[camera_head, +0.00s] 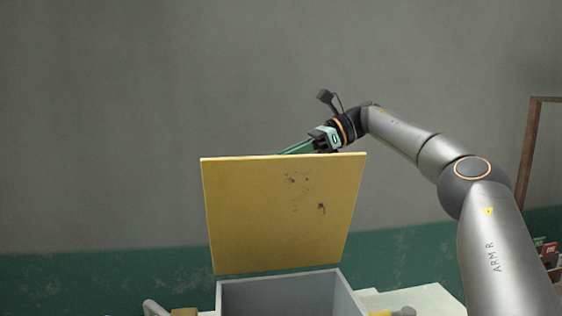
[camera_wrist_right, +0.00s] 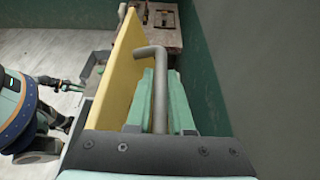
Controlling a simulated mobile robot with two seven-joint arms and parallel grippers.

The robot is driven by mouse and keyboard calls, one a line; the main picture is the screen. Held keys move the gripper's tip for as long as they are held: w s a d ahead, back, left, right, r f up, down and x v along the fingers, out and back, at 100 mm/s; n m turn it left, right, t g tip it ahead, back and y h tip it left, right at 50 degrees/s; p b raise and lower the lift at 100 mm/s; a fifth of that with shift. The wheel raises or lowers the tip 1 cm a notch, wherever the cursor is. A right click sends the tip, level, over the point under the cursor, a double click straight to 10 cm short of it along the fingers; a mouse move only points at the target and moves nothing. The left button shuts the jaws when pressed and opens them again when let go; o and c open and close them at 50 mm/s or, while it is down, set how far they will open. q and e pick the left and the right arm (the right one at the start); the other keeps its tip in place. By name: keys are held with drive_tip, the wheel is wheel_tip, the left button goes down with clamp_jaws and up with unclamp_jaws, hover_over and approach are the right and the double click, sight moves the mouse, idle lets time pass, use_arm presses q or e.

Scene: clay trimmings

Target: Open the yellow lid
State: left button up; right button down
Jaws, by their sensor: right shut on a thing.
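The yellow lid (camera_head: 280,212) stands raised, close to upright, above the back of a grey box (camera_head: 285,292), whose inside shows. Its inner face is towards the head camera and has dark smudges. In the right wrist view the lid (camera_wrist_right: 116,75) shows edge-on, beside a grey bent handle (camera_wrist_right: 160,88). My right gripper (camera_head: 290,149) is behind the lid's top edge, its fingertips partly hidden in the head view. In the right wrist view its green fingers (camera_wrist_right: 160,100) are shut on the handle. A small, dark arm end (camera_wrist_right: 68,85) may be my left gripper; its jaws are unclear.
A grey wall with a green lower band stands behind the box. A pale surface (camera_head: 425,300) lies to the box's right. A brown frame (camera_head: 531,140) and small items are at the far right. The air left of the lid is clear.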

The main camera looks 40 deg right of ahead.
drive_tip(key=shift+w+d+f, duration=0.2)
idle(0.5)
drive_tip(key=c, duration=0.8)
unclamp_jaws()
drive_tip(key=shift+r, duration=0.2)
drive_tip(key=shift+w+r, duration=0.1)
drive_tip(key=shift+r, duration=1.05)
drive_tip(key=s+a+r, duration=0.1)
drive_tip(key=r, duration=0.1)
drive_tip(key=s+a+r+b, duration=0.1)
drive_tip(key=r, duration=0.1)
drive_tip(key=s+a+r, duration=0.1)
drive_tip(key=s+r, duration=0.1)
drive_tip(key=shift+r+b, duration=0.15)
drive_tip(key=shift+b, duration=0.15)
drive_tip(key=s+a+r+b, duration=0.3)
drive_tip(key=s+a+r, duration=0.1)
drive_tip(key=s+a, duration=0.2)
drive_tip(key=shift+s+b, duration=0.35)
drive_tip(key=shift+s, duration=0.15)
